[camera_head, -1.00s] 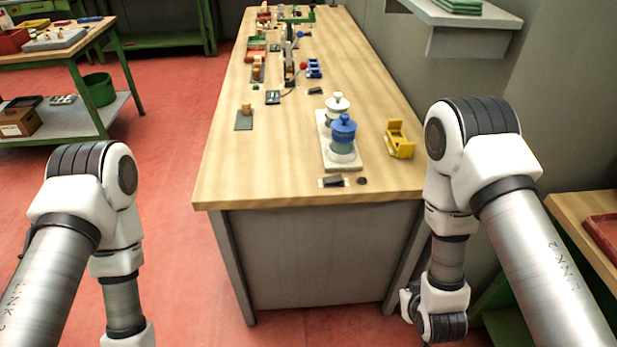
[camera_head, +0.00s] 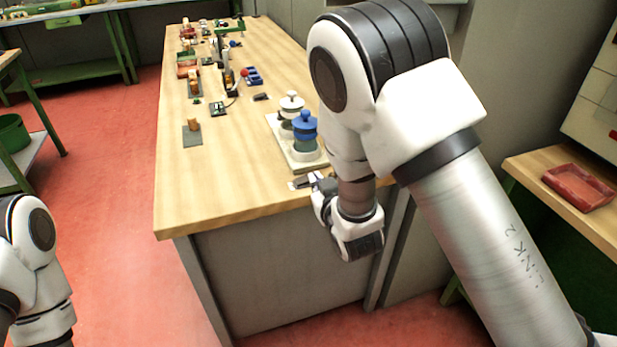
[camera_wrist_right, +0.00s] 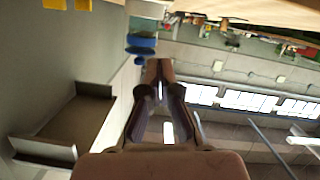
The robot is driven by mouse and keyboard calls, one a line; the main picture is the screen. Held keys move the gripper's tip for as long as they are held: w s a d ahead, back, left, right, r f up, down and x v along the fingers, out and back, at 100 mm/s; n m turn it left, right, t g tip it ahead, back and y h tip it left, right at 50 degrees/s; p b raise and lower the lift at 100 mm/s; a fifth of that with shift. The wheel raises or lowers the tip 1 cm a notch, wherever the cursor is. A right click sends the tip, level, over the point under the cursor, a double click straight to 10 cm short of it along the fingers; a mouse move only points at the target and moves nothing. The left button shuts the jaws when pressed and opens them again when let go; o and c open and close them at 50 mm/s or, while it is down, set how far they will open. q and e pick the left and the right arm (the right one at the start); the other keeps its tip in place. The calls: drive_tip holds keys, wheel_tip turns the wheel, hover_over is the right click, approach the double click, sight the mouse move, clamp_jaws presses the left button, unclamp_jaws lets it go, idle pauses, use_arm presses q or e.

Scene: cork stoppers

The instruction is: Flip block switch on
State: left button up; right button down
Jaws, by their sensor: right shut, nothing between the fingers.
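A small dark block on a pale plate (camera_head: 299,184), which looks like the block switch, lies at the front edge of the wooden bench. Its setting cannot be read. My right gripper (camera_head: 316,183) is shut and empty, right beside this block; whether it touches cannot be told. In the right wrist view the shut fingers (camera_wrist_right: 159,68) show with nothing between them, and the switch cannot be made out. My left gripper is out of view; only part of the left arm shows.
A blue-lidded jar (camera_head: 304,135) and a white-lidded jar (camera_head: 291,103) stand on a pale board just behind the block. A grey pad with an orange-brown piece (camera_head: 193,124) lies to the left. The bench's front left (camera_head: 215,195) is clear. A red tray (camera_head: 578,188) sits at right.

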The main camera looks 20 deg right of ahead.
drive_tip(key=p, duration=0.2)
hover_over(311, 189)
drive_tip(key=shift+s+a+f, duration=0.1)
drive_tip(key=shift+a+f, duration=0.15)
drive_tip(key=shift+f, duration=0.25)
drive_tip(key=shift+a+f, duration=0.2)
drive_tip(key=shift+f, duration=0.3)
drive_tip(key=f, duration=0.3)
drive_tip(key=shift+w+d+f, duration=0.2)
drive_tip(key=shift+d+f, duration=0.1)
drive_tip(key=shift+d, duration=0.05)
drive_tip(key=shift+f, duration=0.3)
